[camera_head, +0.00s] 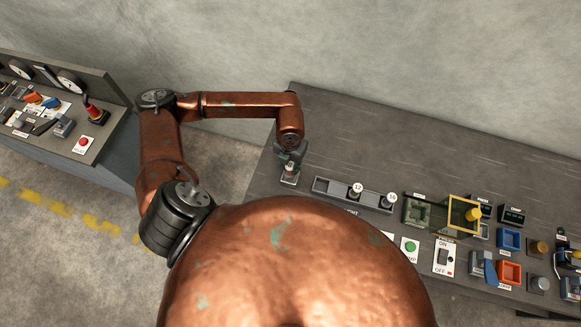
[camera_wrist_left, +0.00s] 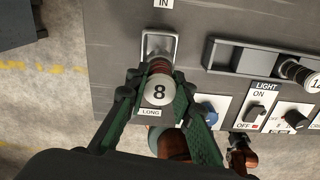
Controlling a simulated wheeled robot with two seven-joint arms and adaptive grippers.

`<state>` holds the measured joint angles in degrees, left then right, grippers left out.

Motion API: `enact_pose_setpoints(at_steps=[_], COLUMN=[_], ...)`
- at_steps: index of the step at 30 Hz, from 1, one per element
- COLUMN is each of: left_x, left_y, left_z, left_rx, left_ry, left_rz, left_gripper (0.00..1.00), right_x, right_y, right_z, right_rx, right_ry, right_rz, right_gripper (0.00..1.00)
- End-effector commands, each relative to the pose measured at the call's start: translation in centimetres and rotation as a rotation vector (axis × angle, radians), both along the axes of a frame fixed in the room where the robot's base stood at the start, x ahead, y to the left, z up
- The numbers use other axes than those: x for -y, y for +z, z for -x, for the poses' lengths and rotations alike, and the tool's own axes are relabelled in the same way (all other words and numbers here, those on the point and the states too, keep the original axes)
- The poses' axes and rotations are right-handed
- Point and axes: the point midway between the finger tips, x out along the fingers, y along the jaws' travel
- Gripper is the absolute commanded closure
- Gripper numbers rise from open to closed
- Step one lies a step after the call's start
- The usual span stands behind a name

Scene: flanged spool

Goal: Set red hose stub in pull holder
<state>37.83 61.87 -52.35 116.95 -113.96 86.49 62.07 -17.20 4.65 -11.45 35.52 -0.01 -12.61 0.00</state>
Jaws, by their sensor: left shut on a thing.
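In the head view my left gripper (camera_head: 289,172) hangs over the left end of the dark bench. The piece stands in or over a light metal frame (camera_wrist_left: 147,45) under an IN label; its lower end is hidden, so I cannot tell whether it touches. I cannot make out a separate red hose stub or which holder is marked pull. A PULL-like label sits by a red button (camera_head: 84,142) on the left console, too small to read surely.
Further right are a yellow frame (camera_head: 464,203), a blue box (camera_head: 509,239), an orange box (camera_head: 509,271) and an ON/OFF switch (camera_head: 444,257). The bench's back left is clear.

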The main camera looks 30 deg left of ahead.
Motion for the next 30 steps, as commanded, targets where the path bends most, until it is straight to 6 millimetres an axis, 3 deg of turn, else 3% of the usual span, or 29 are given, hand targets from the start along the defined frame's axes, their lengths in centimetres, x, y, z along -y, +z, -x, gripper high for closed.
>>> enact_pose_setpoints(at_steps=[8, 15, 29, 30], left_x=[-0.6, -0.5, -0.5, -0.6], left_y=[-1.6, -4.4, -5.3, -5.3], left_z=[-1.1, -1.1, -1.2, -1.1], left_rx=[0.000, -0.001, 0.000, 0.000], left_ry=[0.002, 0.000, -0.001, -0.001], left_rz=[0.000, 0.001, 0.001, 0.001], left_gripper=[1.00, 1.00, 1.00, 0.77], right_x=[-0.3, -0.4, -0.2, -0.2], right_y=[0.2, 1.2, 0.4, 0.5], right_z=[-0.1, -0.2, -0.1, -0.1], right_rx=[0.002, 0.004, 0.002, 0.002], right_ry=[-0.001, -0.001, -0.001, -0.001], right_rz=[-0.003, -0.004, -0.002, -0.002], right_gripper=[0.60, 0.60, 0.60, 0.60])
